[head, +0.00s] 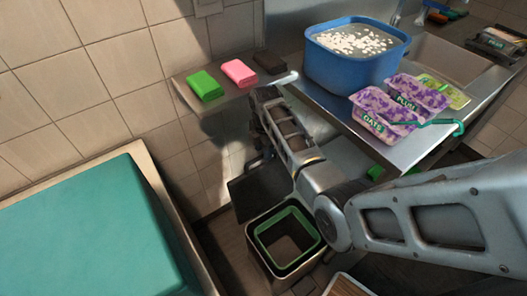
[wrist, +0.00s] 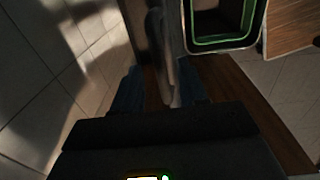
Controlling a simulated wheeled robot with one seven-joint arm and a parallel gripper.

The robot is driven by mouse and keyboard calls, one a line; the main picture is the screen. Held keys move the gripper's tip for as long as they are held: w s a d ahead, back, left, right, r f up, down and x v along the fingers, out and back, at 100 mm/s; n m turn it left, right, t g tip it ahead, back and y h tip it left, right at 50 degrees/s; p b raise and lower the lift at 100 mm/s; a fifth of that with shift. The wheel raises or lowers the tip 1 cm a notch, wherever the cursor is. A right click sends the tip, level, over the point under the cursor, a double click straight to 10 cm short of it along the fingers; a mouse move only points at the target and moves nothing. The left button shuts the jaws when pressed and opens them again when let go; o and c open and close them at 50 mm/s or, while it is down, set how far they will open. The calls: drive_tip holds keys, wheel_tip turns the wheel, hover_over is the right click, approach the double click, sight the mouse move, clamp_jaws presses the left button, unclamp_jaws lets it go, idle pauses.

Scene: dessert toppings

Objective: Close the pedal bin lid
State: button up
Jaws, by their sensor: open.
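The pedal bin (head: 254,247) stands on the floor, a square metal bin with a green inner rim and an open top. Its dark lid (head: 262,188) stands open at the back of the bin. The bin's green rim also shows at the top of the wrist view (wrist: 222,40). My gripper (wrist: 160,95) is open, its two dark blue fingers apart. A greyish upright part, seemingly the lid seen near its edge, shows between and beyond the fingers. I cannot tell whether they touch it.
A metal counter (head: 399,160) at the right holds a blue tub (head: 345,75) and purple packets (head: 385,110). A wall shelf (head: 225,92) carries green, pink and dark blocks. A teal-topped surface (head: 85,235) fills the lower left. Tiled wall stands close behind the bin.

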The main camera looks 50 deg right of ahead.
drive_tip(key=shift+f, duration=0.85)
drive_tip(key=shift+c, duration=0.3)
clamp_jaws()
